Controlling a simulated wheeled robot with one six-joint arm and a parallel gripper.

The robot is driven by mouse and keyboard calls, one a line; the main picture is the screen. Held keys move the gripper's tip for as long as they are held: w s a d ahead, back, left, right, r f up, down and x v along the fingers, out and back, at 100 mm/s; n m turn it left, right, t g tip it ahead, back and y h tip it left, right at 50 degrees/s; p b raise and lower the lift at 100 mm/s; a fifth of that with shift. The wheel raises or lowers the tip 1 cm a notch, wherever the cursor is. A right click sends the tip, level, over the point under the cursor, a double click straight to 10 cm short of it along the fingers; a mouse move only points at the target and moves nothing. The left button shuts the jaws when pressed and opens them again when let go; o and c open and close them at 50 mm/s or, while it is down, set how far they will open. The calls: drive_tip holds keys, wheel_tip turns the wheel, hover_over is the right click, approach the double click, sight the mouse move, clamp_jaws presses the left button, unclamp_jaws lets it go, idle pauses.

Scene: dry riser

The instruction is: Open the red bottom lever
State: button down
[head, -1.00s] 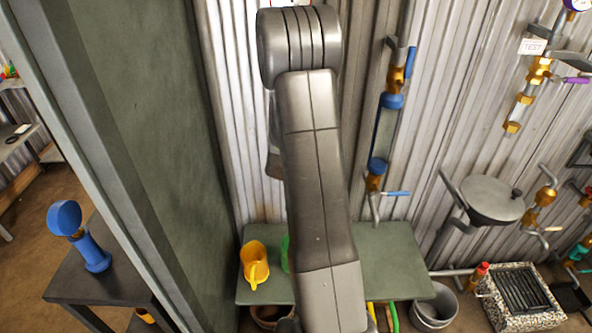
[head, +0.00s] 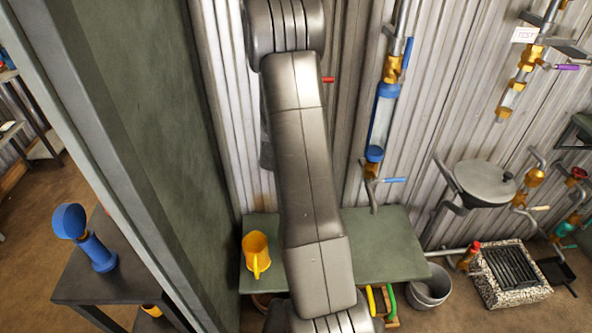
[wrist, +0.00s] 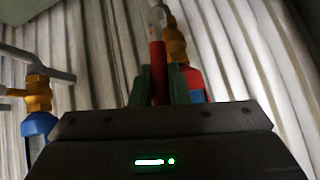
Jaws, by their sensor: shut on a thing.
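In the wrist view, my gripper (wrist: 160,86) has its two green fingers on either side of a red lever (wrist: 157,58) and is shut on it. The lever stands upright in that view, its far end near a pale pipe fitting. A brass valve (wrist: 175,42) with a red part (wrist: 193,78) below it is just right of the lever. In the head view my arm hides the gripper and most of this pipework; only a small red handle tip (head: 328,80) shows at the arm's right edge. I cannot tell if it is the same lever.
A blue and brass pipe assembly with a blue lever (head: 396,181) is to the right. Below are a green bench (head: 395,250) with a yellow jug (head: 256,254), and a metal bucket (head: 430,287). A dark green panel (head: 165,130) stands close on the left.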

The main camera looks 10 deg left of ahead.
drive_tip(key=shift+s+f, duration=0.15)
drive_tip(key=c, duration=1.4)
unclamp_jaws()
drive_tip(key=shift+s+r, duration=0.2)
drive_tip(key=shift+r, duration=0.35)
drive_tip(key=p+v, duration=0.3)
drive_tip(key=v, duration=0.9)
drive_tip(key=shift+s+d+r+p, duration=0.1)
drive_tip(key=shift+s+r+p, duration=0.05)
drive_tip(key=shift+s+p, duration=0.2)
